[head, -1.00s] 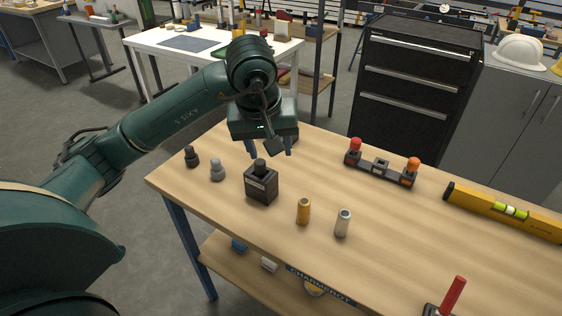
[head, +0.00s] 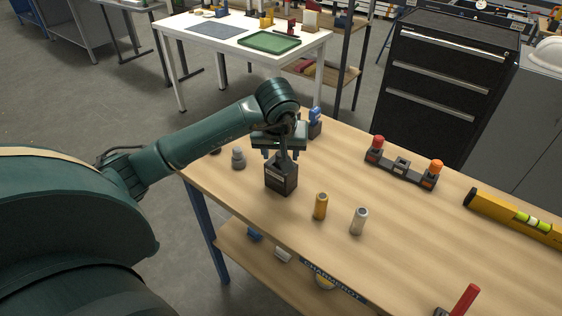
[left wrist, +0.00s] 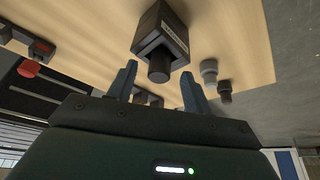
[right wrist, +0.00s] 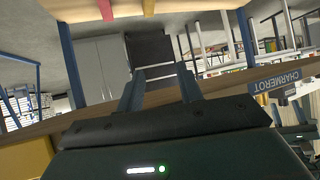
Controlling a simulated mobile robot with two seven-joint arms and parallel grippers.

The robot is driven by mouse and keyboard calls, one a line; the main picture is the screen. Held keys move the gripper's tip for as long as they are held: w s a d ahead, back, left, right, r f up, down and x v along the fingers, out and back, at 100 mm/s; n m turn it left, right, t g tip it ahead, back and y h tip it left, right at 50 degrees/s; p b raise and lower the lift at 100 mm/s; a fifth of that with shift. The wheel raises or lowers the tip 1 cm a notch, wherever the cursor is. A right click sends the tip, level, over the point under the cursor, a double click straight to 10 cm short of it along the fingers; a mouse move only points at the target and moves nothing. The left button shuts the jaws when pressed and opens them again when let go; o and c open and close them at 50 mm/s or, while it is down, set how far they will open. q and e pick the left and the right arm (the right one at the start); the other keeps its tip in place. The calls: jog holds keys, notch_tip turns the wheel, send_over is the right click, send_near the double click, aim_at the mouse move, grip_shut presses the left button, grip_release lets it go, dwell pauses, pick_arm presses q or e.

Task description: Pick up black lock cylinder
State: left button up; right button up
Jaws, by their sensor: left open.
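A black block (head: 281,181) stands on the wooden bench, and a short black cylinder (left wrist: 159,71) rises from its top. The block also shows in the left wrist view (left wrist: 163,27). My left gripper (head: 281,154) is directly over the block, pointing down. In the left wrist view its open fingers are on either side of the black cylinder, with gaps visible. In the head view my gripper mostly hides the cylinder. A second dark cylinder piece (left wrist: 225,92) stands beside a grey one (head: 238,158). My right gripper (right wrist: 160,68) is open and empty, outside the head view.
A brass cylinder (head: 320,206) and a silver one (head: 358,221) stand right of the block. A blue-topped piece (head: 315,122) is just behind my left gripper. A dark rack (head: 401,168) with red and orange knobs and a yellow level (head: 515,215) lie farther right.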

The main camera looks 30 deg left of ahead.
pick_arm(q)
jog(key=shift+x, duration=0.95)
jog(key=shift+d, duration=0.1)
grip_shut()
